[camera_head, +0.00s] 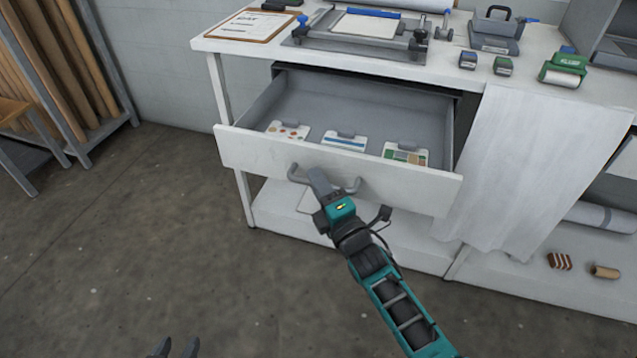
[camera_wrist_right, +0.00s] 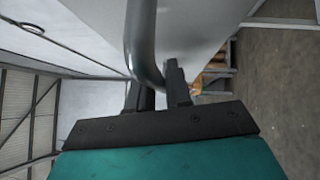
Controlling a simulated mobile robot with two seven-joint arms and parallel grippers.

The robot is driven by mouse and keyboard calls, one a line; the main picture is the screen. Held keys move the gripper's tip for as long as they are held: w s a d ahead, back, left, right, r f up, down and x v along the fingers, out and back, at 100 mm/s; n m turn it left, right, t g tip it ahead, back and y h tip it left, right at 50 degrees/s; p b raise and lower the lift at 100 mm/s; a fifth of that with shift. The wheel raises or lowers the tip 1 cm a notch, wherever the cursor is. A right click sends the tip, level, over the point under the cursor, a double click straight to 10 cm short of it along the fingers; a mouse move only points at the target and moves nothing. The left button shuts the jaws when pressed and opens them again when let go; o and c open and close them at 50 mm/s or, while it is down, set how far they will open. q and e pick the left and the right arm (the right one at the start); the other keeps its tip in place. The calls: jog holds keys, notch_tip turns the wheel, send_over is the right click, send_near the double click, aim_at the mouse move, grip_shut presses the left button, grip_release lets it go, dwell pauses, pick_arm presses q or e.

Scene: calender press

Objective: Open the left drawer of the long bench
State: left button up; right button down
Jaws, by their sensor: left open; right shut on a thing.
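The left drawer (camera_head: 240,150) of the long bench (camera_head: 225,38) is pulled well out, with its inside in plain view. Several flat cards lie in it. A grey bar handle (camera_head: 353,187) is fixed to its white front. My right gripper (camera_head: 318,178) is at this handle and shut on it. In the right wrist view the handle (camera_wrist_right: 140,45) runs down between the fingers of my right gripper (camera_wrist_right: 160,85). My left gripper (camera_head: 175,347) is at the bottom edge of the head view, open and empty, above the floor and away from the bench.
A white cloth (camera_head: 540,160) hangs over the bench front right of the drawer. A clipboard (camera_head: 250,25), a press frame (camera_head: 360,35) and a green roller (camera_head: 563,68) are on the bench top. A rack (camera_head: 90,60) stands at left. The floor (camera_head: 130,240) in front is clear.

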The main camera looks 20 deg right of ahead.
jog(key=c, duration=1.2)
grip_release()
jog(key=shift+o, duration=0.2)
jog(key=v, duration=1.3)
jog(key=shift+p, duration=0.3)
jog(key=s+f+m+g+h+p, duration=0.1)
jog(key=s+f+m+g, duration=0.2)
jog(key=m, duration=0.6)
jog(key=s+f+m+g+p, duration=0.2)
jog(key=s+m+g, duration=0.3)
jog(key=m, duration=0.5)
jog(key=shift+s+d+f+h, duration=0.4)
jog(key=shift+s+d+f, duration=0.1)
jog(key=shift+s, duration=0.35)
